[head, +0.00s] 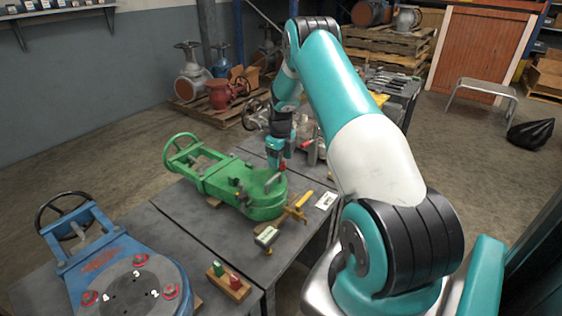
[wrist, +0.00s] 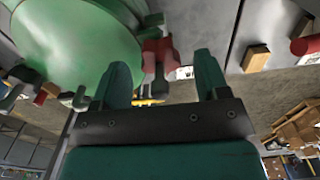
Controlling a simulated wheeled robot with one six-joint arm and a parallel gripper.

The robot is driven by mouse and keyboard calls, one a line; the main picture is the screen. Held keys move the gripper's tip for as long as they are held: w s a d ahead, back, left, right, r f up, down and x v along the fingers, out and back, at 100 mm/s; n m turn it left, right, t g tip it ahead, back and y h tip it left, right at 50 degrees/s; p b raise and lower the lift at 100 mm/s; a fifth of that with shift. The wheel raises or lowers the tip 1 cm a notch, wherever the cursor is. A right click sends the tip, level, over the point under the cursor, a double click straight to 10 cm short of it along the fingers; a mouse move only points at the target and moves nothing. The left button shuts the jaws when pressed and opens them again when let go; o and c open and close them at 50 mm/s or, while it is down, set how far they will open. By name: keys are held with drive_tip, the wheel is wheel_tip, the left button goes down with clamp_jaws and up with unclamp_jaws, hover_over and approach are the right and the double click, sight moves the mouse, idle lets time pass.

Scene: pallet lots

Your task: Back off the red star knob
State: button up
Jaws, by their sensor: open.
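A red knob (wrist: 158,48) shows in the wrist view at the edge of the green valve body (wrist: 75,45), beyond and roughly between my fingertips. My gripper (wrist: 162,70) is open, with a teal finger on each side and nothing held between them. In the head view my gripper (head: 279,162) points down at the right end of the green valve body (head: 222,184), with a bit of red (head: 283,166) beside it. The arm partly hides this spot. I cannot tell whether a finger touches the knob.
A blue valve body (head: 115,255) with several red knobs on its flange lies at front left. A wooden block with green and red pieces (head: 229,283) and a yellow-handled tool (head: 297,207) lie on the grey table (head: 190,225). Pallets (head: 385,42) stand behind.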

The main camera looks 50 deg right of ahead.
drive_tip(key=shift+f, duration=0.8)
drive_tip(key=c, duration=0.9)
drive_tip(key=shift+n, duration=0.4)
